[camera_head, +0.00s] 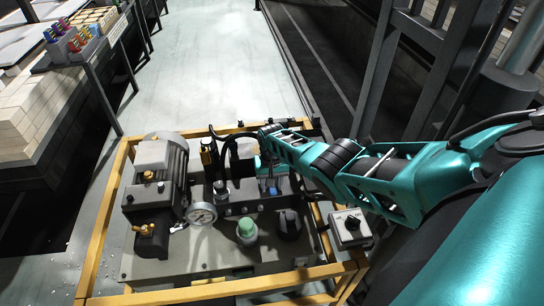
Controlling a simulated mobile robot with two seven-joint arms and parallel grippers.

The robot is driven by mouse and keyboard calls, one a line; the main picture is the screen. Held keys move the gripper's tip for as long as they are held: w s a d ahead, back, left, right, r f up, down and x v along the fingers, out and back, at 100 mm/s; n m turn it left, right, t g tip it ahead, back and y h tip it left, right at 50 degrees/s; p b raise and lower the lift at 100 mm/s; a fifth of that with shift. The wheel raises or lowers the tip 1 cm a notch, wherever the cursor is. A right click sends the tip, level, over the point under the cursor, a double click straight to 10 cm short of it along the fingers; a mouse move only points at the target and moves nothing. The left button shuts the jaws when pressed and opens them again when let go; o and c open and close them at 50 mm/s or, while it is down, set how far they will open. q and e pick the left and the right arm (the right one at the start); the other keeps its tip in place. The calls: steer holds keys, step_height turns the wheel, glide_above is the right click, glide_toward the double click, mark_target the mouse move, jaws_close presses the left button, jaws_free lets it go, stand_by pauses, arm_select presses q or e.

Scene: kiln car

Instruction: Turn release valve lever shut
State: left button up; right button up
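The hydraulic power unit (195,268) stands on the floor inside a yellow frame, with a dark valve block (240,209) across its middle. A small blue part (273,190), which looks like the release valve lever, shows at the right end of the block. My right arm reaches in from the right, and my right gripper (269,172) is at this blue part, pointing down. The gripper hides most of the lever, and I cannot tell whether the fingers are closed or touching it. My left gripper is not in view.
A grey motor (163,178) and a pressure gauge (202,213) stand left of the valve block. A green-capped fitting (246,229) and a black knob (289,222) are in front. A switch box (350,227) sits at the right corner. Pale floor (215,60) is clear behind.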

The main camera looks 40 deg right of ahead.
steer(key=shift+o, duration=0.8)
steer(key=shift+r, duration=0.2)
step_height(320, 180, up, 12)
steer(key=p, duration=0.6)
steer(key=shift+r, duration=0.2)
